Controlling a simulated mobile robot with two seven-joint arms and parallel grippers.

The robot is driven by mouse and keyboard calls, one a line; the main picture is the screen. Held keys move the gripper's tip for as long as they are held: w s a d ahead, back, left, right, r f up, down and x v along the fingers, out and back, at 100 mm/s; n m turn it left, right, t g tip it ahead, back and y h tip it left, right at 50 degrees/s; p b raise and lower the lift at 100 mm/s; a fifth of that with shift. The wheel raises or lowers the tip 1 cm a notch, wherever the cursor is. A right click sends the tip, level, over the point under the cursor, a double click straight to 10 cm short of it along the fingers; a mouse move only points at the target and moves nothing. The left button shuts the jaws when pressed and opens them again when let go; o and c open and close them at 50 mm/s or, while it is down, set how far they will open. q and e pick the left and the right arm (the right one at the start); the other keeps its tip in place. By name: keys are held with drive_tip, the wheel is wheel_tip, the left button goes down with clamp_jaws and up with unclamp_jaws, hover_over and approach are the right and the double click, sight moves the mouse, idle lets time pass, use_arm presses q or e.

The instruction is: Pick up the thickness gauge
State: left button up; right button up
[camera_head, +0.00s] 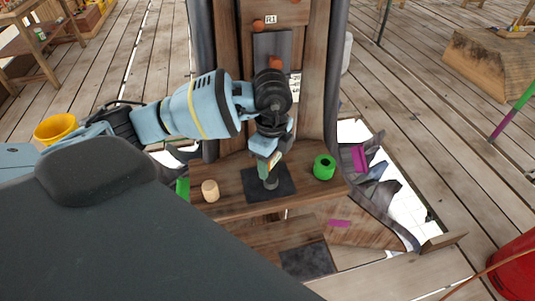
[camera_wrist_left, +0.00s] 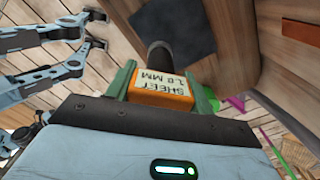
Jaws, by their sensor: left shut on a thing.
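The thickness gauge (camera_wrist_left: 163,88) is an orange block with a pale label reading "SHEET 1.0 MM". A dark round stem (camera_wrist_left: 158,55) shows beyond it in the left wrist view. My left gripper (camera_wrist_left: 160,88) is shut on the orange block, with a green finger on either side. In the head view my left gripper (camera_head: 268,168) points down over a dark square mat (camera_head: 255,190) on the wooden bench. The stem (camera_head: 271,183) shows below the fingers, over the mat; I cannot tell whether it touches. My right gripper is not in view.
A pale wooden cylinder (camera_head: 210,191) stands left of the mat and a green round piece (camera_head: 324,167) stands right of it. An upright wooden panel labelled R1 (camera_head: 271,19) rises behind. A lower dark mat (camera_head: 307,261) lies in front of the bench.

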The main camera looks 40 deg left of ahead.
use_arm(q)
drive_tip(key=s+d+r, duration=0.1)
drive_tip(key=s+d, duration=0.7)
drive_tip(key=d, duration=0.1)
drive_tip(key=shift+d+r, duration=0.15)
drive_tip(key=shift+d, duration=0.15)
